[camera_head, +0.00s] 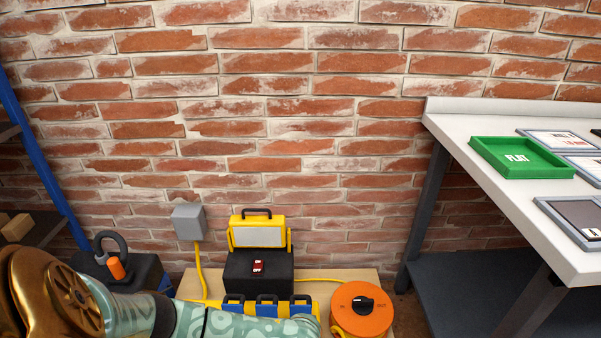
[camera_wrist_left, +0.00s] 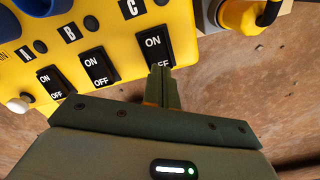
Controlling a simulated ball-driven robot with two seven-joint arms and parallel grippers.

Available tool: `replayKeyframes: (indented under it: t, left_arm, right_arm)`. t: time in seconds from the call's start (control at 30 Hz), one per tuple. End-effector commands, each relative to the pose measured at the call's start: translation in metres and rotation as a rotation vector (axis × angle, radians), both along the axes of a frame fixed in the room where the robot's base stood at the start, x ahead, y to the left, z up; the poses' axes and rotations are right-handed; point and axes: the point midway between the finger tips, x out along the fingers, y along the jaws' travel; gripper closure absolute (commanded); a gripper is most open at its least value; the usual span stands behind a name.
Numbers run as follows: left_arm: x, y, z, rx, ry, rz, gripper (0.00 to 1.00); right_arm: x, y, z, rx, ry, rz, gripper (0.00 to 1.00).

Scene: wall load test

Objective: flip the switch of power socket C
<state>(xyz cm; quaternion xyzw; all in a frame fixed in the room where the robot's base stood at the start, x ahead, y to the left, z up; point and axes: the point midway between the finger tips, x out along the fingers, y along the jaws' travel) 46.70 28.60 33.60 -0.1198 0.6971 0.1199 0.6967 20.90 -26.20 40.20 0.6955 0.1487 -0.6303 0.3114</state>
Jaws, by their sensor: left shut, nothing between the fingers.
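The yellow power strip (camera_head: 235,298) with blue sockets stands on the wooden board in the head view, partly hidden by my left arm. In the left wrist view the yellow panel (camera_wrist_left: 90,28) carries the labels A, B and C, each with a black ON/OFF switch. Switch C (camera_wrist_left: 152,44) is nearest my left gripper (camera_wrist_left: 162,72). The gripper is shut and empty, its fingertips at the OFF end of switch C and partly covering it. I cannot tell whether they touch. The left gripper is hidden in the head view. My right gripper is in neither view.
A grey wall box (camera_head: 188,222) feeds a yellow cable. A white table (camera_head: 440,128) with a green tray (camera_head: 480,153) is right.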

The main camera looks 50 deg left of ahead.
Motion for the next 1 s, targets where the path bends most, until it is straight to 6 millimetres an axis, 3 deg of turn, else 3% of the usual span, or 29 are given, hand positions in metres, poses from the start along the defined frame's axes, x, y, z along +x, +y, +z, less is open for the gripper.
replayKeyframes:
  t: [1.0]
  left_arm:
    - [0.000, 0.000, -0.014, 0.000, 0.000, 0.000, 1.00]
  right_arm:
    - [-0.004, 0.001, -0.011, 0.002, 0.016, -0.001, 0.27]
